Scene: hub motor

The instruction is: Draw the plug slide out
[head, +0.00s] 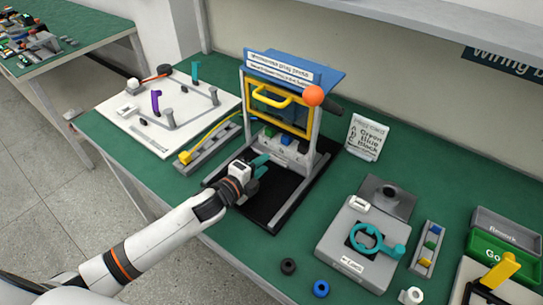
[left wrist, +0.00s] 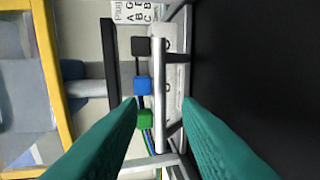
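The plug slide shows in the left wrist view as a silver bar (left wrist: 160,95) beside a row of green (left wrist: 151,118), blue (left wrist: 142,86) and black (left wrist: 139,46) plug blocks. It sits low inside the blue-topped test stand (head: 293,72). In the head view the blue block (head: 285,140) shows under the yellow-framed guard. My left gripper (head: 262,165) is at the stand's front, over its black base. Its teal fingers are apart, with the silver bar between their tips in the left wrist view (left wrist: 158,104); contact is not visible. My right gripper is out of view.
The yellow guard (head: 250,94) is above the blocks, and an orange knob (head: 313,95) sticks out at its right. A white board (head: 122,124) and a grey rail lie left. A grey fixture with a teal ring (head: 364,239) stands right. The plug card (head: 367,136) stands behind.

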